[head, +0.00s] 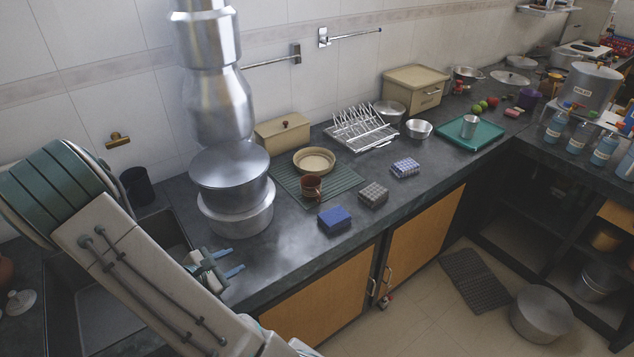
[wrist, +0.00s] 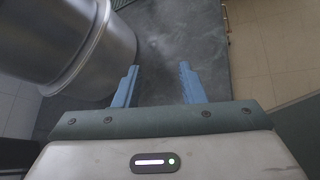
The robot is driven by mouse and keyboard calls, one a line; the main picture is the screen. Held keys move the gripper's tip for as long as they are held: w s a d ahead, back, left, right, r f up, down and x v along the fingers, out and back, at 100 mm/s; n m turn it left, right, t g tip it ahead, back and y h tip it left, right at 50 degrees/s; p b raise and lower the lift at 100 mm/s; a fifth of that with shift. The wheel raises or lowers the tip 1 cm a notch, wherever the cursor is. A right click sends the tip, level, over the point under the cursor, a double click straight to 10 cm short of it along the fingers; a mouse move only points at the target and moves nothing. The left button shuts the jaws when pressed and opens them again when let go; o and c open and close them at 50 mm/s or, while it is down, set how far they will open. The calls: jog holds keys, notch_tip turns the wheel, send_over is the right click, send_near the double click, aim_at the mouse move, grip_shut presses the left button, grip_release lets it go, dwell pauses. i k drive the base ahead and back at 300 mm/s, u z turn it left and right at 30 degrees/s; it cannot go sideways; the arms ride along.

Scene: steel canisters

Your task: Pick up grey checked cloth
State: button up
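The grey checked cloth (head: 373,194) is a small folded block on the dark counter. It lies between a plain blue folded cloth (head: 334,219) and a blue-and-white checked cloth (head: 405,168). My gripper (head: 233,262) is over the counter's left part, beside the large steel pots and well left of the cloth. In the wrist view my gripper (wrist: 159,82) has its two blue fingers apart with nothing between them. The cloth is not in the wrist view.
A stack of steel canisters (head: 235,205) stands close to my gripper; its side also shows in the wrist view (wrist: 105,55). A brown mug (head: 312,188) stands on a green mat (head: 345,180) behind the cloths. The counter's front edge is near, with bare counter around the cloths.

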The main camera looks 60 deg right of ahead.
aim_at(374, 194)
jog(key=u, duration=1)
jog(key=k, duration=1.8)
jog(key=z, duration=1.2)
jog(key=i, duration=1)
